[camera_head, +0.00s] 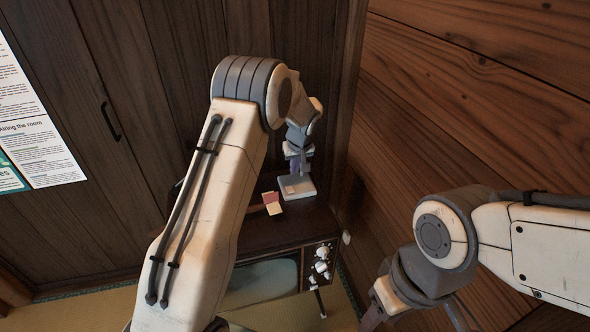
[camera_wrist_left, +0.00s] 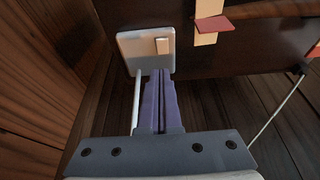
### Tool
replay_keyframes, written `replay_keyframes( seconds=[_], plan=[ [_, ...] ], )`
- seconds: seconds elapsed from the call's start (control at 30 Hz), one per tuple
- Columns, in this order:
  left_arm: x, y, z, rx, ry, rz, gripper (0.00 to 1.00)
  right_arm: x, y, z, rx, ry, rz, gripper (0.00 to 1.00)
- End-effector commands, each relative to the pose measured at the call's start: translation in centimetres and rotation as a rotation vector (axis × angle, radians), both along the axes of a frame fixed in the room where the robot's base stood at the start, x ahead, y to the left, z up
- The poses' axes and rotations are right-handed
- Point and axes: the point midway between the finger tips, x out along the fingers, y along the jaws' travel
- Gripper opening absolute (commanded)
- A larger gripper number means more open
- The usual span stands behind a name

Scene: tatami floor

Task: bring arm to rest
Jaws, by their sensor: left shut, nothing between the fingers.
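My left arm comes in from the left in the head view and reaches over an old wooden television. My left gripper (camera_head: 297,168) is shut and empty, just above or behind a small white box; I cannot tell whether they touch. In the left wrist view its purple-grey fingers (camera_wrist_left: 160,75) are together, with their tips at the edge of the white box (camera_wrist_left: 147,48). My right gripper (camera_head: 412,318) is low at the right of the head view, partly cut off by the bottom edge, so its opening is unclear.
The white box (camera_head: 296,187) and red and cream cards (camera_head: 272,203) lie on the television (camera_head: 255,238). A thin rod (camera_wrist_left: 276,115) and a white rod (camera_wrist_left: 136,102) show in the wrist view. Wooden walls (camera_head: 480,90) stand close behind and to the right.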

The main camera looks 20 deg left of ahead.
Motion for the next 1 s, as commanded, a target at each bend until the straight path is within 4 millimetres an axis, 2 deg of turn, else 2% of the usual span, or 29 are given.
replay_keyframes(
  seconds=[0.27, 0.37, 0.47, 0.57, 0.6, 0.67, 0.73, 0.8, 0.9, 1.0],
  plan=[
    [-0.2, -0.4, 0.3, 0.000, 0.001, -0.009, 0.00, 0.0, 0.0, 0.0, 0.000, 0.000, 0.000, 0.50],
    [-1.4, -2.4, 2.0, -0.002, 0.014, -0.064, 0.00, 0.0, 0.0, 0.3, 0.000, 0.000, 0.000, 0.50],
    [-4.4, -6.3, 4.9, -0.006, 0.046, -0.176, 0.00, 0.0, 0.0, 0.6, 0.000, 0.000, 0.000, 0.50],
    [-9.4, -10.8, 8.3, -0.010, 0.091, -0.335, 0.00, 0.0, 0.0, 1.0, 0.000, 0.000, 0.000, 0.50],
    [-11.8, -12.5, 9.6, -0.014, 0.110, -0.402, 0.00, 0.0, 0.0, 1.1, 0.000, 0.000, 0.000, 0.50],
    [-15.6, -14.6, 11.2, -0.017, 0.139, -0.507, 0.00, 0.0, 0.0, 1.4, 0.000, 0.000, 0.000, 0.50],
    [-20.3, -16.6, 12.8, -0.024, 0.173, -0.633, 0.00, 0.0, 0.0, 1.6, 0.000, 0.000, 0.000, 0.50],
    [-25.3, -17.9, 14.0, -0.032, 0.205, -0.760, 0.00, 0.0, 0.0, 1.9, 0.000, 0.000, 0.000, 0.50],
    [-31.9, -18.8, 15.0, -0.043, 0.247, -0.931, 0.00, 0.0, 0.0, 2.2, 0.000, 0.000, 0.000, 0.50],
    [-37.1, -18.7, 15.3, -0.055, 0.282, -1.070, 0.00, 0.0, 0.0, 2.5, 0.000, 0.000, 0.000, 0.50]
  ],
)
